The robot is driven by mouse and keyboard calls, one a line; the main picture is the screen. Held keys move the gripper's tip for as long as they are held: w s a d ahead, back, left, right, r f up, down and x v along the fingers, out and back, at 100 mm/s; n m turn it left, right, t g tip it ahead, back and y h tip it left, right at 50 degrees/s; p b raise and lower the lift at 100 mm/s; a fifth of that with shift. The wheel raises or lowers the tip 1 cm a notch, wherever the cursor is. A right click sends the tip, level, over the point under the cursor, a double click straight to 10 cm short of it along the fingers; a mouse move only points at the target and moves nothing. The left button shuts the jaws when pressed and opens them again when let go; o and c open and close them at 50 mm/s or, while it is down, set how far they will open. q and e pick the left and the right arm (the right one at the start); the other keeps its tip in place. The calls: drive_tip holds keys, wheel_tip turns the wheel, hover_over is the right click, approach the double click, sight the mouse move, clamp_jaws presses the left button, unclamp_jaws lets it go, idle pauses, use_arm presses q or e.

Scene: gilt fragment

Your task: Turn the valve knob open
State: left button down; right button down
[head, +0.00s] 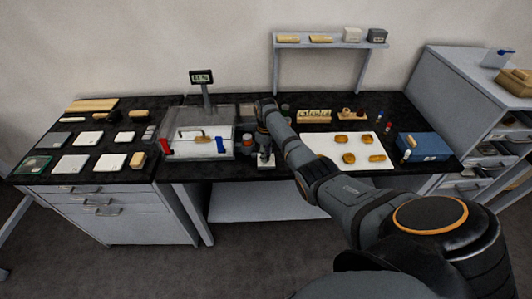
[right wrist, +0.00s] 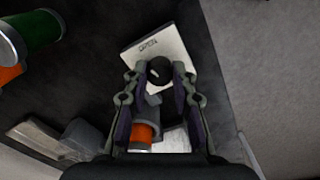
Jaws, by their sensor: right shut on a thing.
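The valve knob (right wrist: 158,67) is a dark round knob with a pale mark on its top. It sits on a white block (right wrist: 150,45) with dark lettering in the right wrist view. My right gripper (right wrist: 159,76) is shut on the knob, with one finger on each side. In the head view my right gripper (head: 265,157) points down over the white block (head: 266,165) near the front of the black bench, and it hides most of the knob. My left gripper is not in view.
An orange container (right wrist: 145,133) and a green cylinder (right wrist: 38,30) stand close by. A clear-walled enclosure (head: 207,152) is left of the gripper. A white board (head: 322,146) with several golden pieces lies right, under my forearm. A blue box (head: 426,147) stands farther right.

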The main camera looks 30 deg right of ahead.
drive_tip(key=shift+r+m+p, duration=0.3)
drive_tip(key=shift+m+p, duration=0.05)
drive_tip(key=shift+m, duration=0.45)
drive_tip(key=shift+f+m, duration=0.25)
drive_tip(key=shift+m, duration=0.65)
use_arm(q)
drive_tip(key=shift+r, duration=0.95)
use_arm(e)
drive_tip(key=shift+w, duration=0.1)
drive_tip(key=c, duration=1.1)
unclamp_jaws()
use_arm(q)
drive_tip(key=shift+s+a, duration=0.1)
use_arm(e)
drive_tip(key=shift+r, duration=0.25)
wheel_tip(320, 180, up, 12)
drive_tip(key=shift+f, duration=0.25)
